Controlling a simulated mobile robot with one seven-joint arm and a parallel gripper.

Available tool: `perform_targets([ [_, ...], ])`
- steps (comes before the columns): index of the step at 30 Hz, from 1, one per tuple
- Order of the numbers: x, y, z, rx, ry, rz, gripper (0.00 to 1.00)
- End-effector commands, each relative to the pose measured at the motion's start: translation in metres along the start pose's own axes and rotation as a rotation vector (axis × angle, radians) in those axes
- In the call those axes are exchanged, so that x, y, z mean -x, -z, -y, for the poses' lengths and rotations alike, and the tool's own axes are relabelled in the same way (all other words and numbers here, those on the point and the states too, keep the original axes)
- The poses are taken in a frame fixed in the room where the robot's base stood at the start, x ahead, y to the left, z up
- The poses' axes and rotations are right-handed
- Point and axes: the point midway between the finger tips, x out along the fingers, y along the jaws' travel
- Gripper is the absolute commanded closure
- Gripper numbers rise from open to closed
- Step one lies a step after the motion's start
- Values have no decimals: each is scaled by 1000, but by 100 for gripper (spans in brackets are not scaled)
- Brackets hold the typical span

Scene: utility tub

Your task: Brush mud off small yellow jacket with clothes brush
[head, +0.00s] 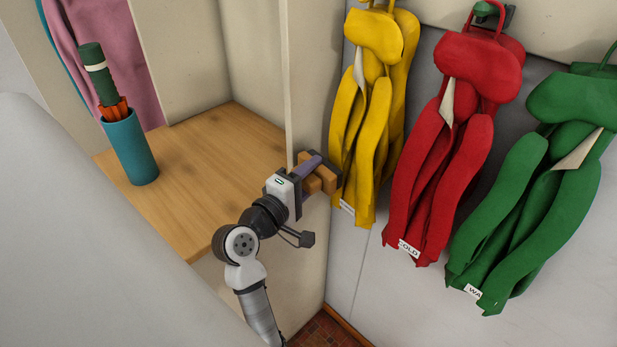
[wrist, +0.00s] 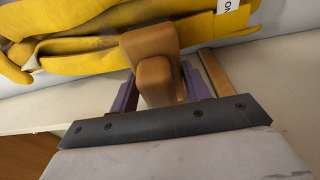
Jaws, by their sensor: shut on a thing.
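The small yellow jacket (head: 372,105) hangs on the wall at the left of a row of jackets. It also fills the top of the wrist view (wrist: 75,60), where a dark smudge shows along a fold. My gripper (head: 309,170) is just left of the jacket's lower half. It is shut on the brown clothes brush (head: 323,174), which sticks out toward the jacket. In the wrist view the brush (wrist: 152,55) sits between the purple fingers. Its bristles cannot be made out, and I cannot tell whether it touches the jacket.
A red jacket (head: 452,130) and a green jacket (head: 530,190) hang to the right. A pale upright panel (head: 310,80) stands close behind my gripper. A wooden shelf (head: 205,150) at left holds a teal holder (head: 130,148) with a green umbrella (head: 99,75).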

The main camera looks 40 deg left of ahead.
Motion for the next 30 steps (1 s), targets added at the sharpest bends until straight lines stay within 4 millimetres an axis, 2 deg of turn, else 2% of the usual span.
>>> perform_targets([
  [30, -17, -6, 0, 0, -2, 0, 71],
])
